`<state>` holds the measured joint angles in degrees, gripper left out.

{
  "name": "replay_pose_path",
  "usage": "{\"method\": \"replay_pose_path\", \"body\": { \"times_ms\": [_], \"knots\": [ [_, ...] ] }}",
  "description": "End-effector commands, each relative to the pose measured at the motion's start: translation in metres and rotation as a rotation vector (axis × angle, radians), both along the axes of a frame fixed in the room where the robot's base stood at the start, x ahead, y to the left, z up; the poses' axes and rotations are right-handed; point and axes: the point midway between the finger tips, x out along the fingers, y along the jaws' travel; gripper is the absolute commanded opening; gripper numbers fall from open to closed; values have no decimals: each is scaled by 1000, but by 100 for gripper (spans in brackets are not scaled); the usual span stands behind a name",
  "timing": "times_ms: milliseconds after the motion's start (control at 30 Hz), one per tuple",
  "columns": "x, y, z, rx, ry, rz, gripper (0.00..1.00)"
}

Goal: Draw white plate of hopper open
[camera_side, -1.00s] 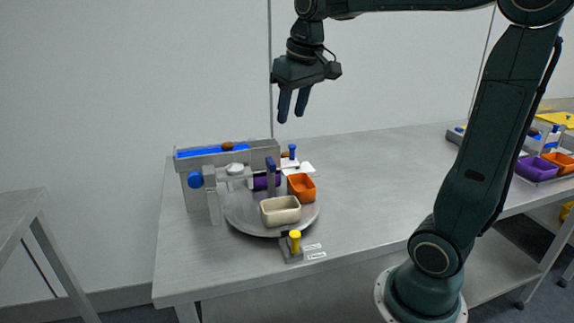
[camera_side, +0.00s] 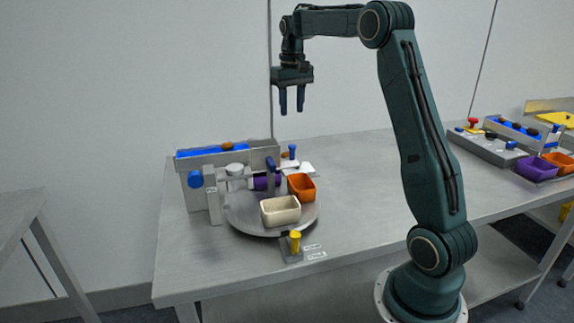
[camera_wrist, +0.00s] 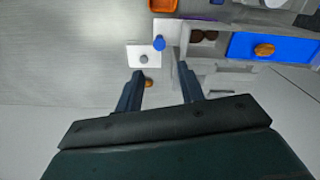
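The hopper (camera_side: 190,164) is a grey box with a blue channel along its top, on the table's left part. A brown date (camera_side: 227,146) lies on the blue; it also shows in the wrist view (camera_wrist: 264,49). A white plate (camera_side: 305,169) lies flat at the hopper's right end near a blue knob (camera_side: 292,151). My gripper (camera_side: 292,112) is open and empty, pointing down high above that end. Its fingers also show in the wrist view (camera_wrist: 160,88).
A round grey turntable (camera_side: 244,222) carries a cream bin (camera_side: 281,211), an orange bin (camera_side: 301,187) and a purple one, partly hidden. A yellow knob (camera_side: 295,239) stands at its front. The table's middle is bare. More bins and trays stand at the right.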

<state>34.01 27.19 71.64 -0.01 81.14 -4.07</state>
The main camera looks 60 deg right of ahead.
Motion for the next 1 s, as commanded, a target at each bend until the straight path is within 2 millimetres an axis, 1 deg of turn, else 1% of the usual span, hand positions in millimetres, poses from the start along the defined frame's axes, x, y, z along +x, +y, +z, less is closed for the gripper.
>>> {"method": "replay_pose_path", "body": {
  "times_ms": [267,467,667,1000],
  "knots": [
    [0,-1,-2,0,1,-2,38],
    [0,-1,-14,1,3,-2,38],
    [0,-1,-37,2,3,-2,38],
    [0,0,-89,2,4,-1,38]
  ]
}}
